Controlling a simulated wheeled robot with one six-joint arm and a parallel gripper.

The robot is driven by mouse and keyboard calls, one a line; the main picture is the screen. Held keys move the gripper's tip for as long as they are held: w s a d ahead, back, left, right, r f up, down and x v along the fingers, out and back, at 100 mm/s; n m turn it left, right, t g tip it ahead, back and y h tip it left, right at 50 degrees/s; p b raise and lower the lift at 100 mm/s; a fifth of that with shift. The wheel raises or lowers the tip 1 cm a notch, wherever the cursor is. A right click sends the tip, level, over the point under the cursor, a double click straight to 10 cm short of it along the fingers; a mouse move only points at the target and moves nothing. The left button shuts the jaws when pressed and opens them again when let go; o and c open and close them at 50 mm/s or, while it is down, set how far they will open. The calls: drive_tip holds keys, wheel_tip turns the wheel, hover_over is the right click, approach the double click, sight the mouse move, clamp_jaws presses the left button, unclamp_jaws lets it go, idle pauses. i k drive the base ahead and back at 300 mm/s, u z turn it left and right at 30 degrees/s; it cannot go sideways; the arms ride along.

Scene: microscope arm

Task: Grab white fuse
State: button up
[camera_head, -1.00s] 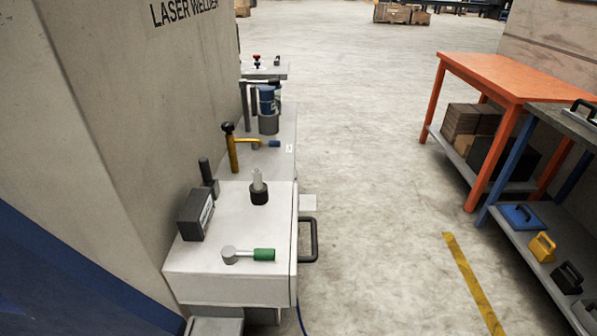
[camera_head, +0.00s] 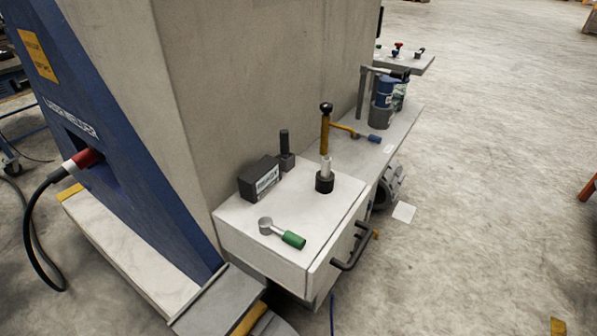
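A pale, whitish cylinder (camera_head: 326,166), which looks like the white fuse, stands upright in a black round holder (camera_head: 325,184). The holder sits on top of a white box-shaped cabinet (camera_head: 285,213) beside the tall grey machine. Nothing is touching the cylinder. I cannot make out my gripper in this view.
On the cabinet are a green-handled lever (camera_head: 292,239) and a dark labelled box (camera_head: 259,178). Behind stand a yellow post with an arm (camera_head: 325,135) and blue canisters (camera_head: 385,92). A black handle (camera_head: 351,252) juts from the cabinet's right side. Open floor (camera_head: 480,200) lies right.

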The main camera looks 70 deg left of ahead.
sight(326, 160)
drive_tip(key=u, duration=1.1)
drive_tip(key=i, duration=0.95)
drive_tip(key=u, duration=0.95)
